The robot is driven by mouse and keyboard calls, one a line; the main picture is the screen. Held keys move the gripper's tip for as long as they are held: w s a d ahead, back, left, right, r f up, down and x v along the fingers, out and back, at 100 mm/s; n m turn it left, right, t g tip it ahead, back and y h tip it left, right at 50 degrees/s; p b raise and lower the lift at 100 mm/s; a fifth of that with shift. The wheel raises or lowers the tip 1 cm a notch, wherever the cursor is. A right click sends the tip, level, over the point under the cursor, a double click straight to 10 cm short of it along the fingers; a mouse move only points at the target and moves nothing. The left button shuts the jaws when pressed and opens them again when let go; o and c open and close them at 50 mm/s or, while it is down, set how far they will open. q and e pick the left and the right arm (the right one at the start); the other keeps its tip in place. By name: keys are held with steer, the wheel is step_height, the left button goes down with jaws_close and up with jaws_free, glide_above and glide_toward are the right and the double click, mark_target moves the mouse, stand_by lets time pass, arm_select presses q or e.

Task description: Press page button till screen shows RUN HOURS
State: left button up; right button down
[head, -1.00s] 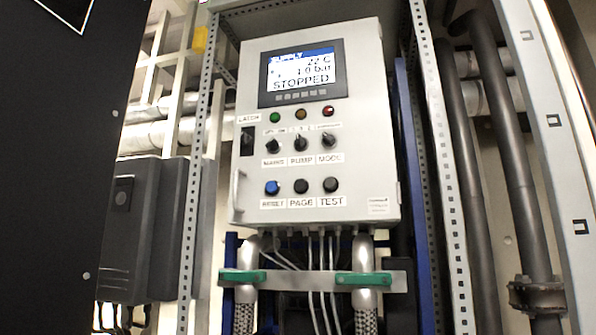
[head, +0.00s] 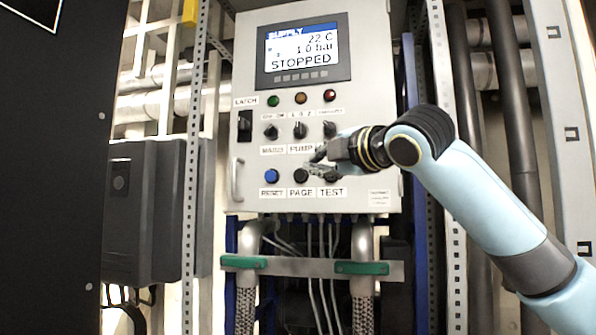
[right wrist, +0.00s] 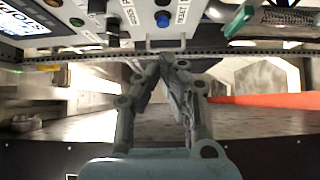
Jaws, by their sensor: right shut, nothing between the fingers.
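The control panel (head: 380,110) is a light grey box with a screen (head: 300,52) that reads SUPPLY, 22 C, 1.0 bar and STOPPED. The black PAGE button (head: 301,176) sits in the bottom row, between the blue RESET button (head: 271,176) and the TEST button, which my right gripper partly covers. My right gripper (head: 312,164) is shut and empty, its fingertips in front of the panel close by the PAGE button; whether they touch it I cannot tell. In the right wrist view the shut fingers (right wrist: 165,62) point at the panel's lower edge. My left gripper is not in view.
Selector knobs (head: 300,131) and indicator lamps (head: 301,98) sit above the buttons. A latch (head: 245,126) and a handle (head: 237,180) are at the panel's left side. Pipes with green clamps (head: 362,268) run below. A perforated metal post (head: 447,200) stands to the right.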

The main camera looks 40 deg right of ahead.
steer(key=shift+w, duration=0.1)
steer(key=p, duration=0.1)
glide_toward(298, 171)
steer(key=w+a, duration=0.4)
steer(key=a, duration=0.1)
steer(key=w+d, duration=0.1)
steer(key=d+b, duration=0.1)
steer(key=w+d, duration=0.1)
steer(key=shift+w+f, duration=0.3)
steer(key=shift+w+d, duration=0.2)
steer(key=shift+d, duration=0.15)
steer(key=shift+r, duration=0.1)
